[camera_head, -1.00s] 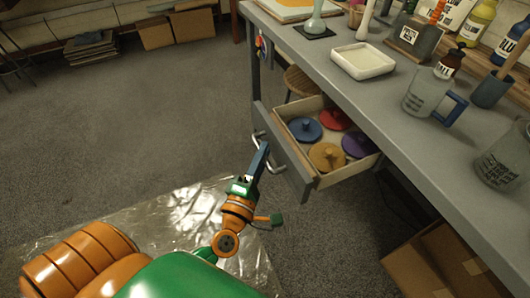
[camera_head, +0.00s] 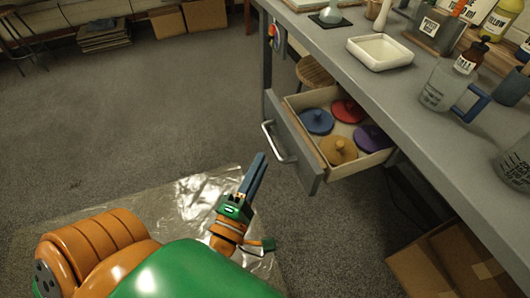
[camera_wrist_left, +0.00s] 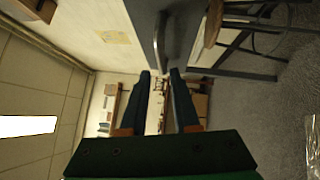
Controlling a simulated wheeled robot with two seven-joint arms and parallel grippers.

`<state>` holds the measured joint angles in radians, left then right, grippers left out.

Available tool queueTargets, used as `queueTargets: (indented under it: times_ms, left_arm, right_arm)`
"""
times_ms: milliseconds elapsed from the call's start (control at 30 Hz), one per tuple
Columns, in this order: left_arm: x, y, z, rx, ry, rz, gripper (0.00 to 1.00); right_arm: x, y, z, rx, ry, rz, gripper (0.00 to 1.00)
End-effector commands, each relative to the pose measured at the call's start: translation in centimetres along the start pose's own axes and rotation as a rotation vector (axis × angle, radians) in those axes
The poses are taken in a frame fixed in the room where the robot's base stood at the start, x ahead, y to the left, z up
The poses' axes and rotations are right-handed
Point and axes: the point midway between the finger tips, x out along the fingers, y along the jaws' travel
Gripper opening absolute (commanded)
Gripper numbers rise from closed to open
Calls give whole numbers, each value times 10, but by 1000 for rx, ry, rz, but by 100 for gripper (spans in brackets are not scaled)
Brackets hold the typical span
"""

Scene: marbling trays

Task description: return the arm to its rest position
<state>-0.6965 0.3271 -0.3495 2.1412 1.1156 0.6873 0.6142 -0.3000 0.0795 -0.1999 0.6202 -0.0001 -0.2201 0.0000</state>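My left gripper (camera_head: 257,160) has dark blue fingers and points up and away in the head view, just left of the drawer front. In the left wrist view the two fingers (camera_wrist_left: 160,74) stand apart with nothing between them, so it is open and empty. The silver drawer handle (camera_head: 279,143) is beside the fingertips and apart from them; it also shows in the left wrist view (camera_wrist_left: 161,42). The drawer (camera_head: 307,165) under the bench is pulled open. My right gripper is not in view.
The drawer holds blue (camera_head: 317,121), red (camera_head: 349,110), yellow (camera_head: 338,150) and purple (camera_head: 371,138) knobbed discs. The grey bench (camera_head: 415,105) bears a white tray (camera_head: 380,52), jugs and bottles. A cardboard box (camera_head: 450,262) stands below. The floor at left is open, with plastic sheeting (camera_head: 150,200).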

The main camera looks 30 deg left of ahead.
Motion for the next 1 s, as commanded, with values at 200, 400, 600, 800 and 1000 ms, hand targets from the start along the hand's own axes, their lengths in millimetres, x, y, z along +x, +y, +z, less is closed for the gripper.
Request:
queueTargets:
  times_ms: [200,400,600,800,1000]
  left_arm:
    - [0,0,0,0,0,0,30]
    - [0,-3,1,19,-8,-6,30]
    - [-21,-137,14,591,-266,-266,30]
    - [-116,-296,-18,1168,-720,-686,30]
    - [-230,-363,-61,1434,-1173,-1004,30]
  right_arm:
    - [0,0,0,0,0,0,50]
    - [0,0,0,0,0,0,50]
    - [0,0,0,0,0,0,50]
    - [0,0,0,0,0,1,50]
    - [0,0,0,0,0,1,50]
